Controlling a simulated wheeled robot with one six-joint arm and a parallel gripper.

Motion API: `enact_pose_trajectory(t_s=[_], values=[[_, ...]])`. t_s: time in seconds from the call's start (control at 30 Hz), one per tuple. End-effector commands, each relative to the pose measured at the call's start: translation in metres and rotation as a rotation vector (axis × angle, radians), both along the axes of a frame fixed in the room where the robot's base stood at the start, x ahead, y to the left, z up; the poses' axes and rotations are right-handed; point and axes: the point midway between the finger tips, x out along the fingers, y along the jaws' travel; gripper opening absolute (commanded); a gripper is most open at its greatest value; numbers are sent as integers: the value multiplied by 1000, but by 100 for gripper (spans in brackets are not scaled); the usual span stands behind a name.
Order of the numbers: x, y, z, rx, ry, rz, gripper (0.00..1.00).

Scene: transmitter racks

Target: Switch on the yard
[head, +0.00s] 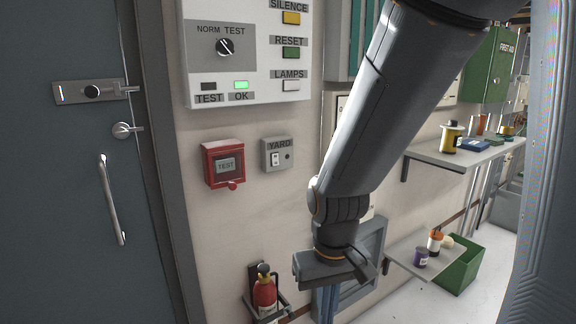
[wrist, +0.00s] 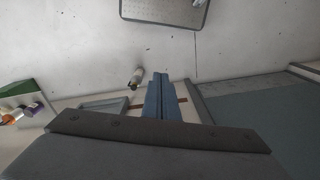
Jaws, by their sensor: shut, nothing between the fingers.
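The yard switch is a small grey wall box labelled YARD (head: 278,154). It has a white rocker (head: 275,159) on its left and a small dark round spot, apparently an unlit lamp, on its right. My gripper (head: 324,308) hangs below and to the right of the box in the head view, pointing down and apart from it. Its bluish fingers (wrist: 160,92) are together and empty in the wrist view. The yard switch does not show in the wrist view.
A red TEST box (head: 224,164) is left of the switch, with an alarm panel (head: 247,60) above. A fire extinguisher (head: 264,293) hangs below. Shelves (head: 448,155) with small items and a green bin (head: 460,265) are at right. A grey door (head: 75,200) is at left.

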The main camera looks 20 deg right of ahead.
Motion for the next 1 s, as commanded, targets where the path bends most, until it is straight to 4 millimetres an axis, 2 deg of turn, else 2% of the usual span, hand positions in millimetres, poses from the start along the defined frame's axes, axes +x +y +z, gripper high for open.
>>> enact_pose_trajectory(t_s=[0.17, 0.27, 0.37, 0.47, 0.6, 0.7, 0.83, 1.0], values=[[4, -2, 0, -4, -14, 16, 0], [21, -13, 0, -26, -79, 82, 0], [55, -30, 4, -74, -206, 224, 0], [98, -49, 16, -156, -372, 426, 0], [155, -66, 45, -308, -610, 735, 0], [186, -69, 73, -434, -776, 948, 0], [213, -65, 114, -616, -979, 1190, 0], [223, -55, 161, -830, -1187, 1394, 0]])
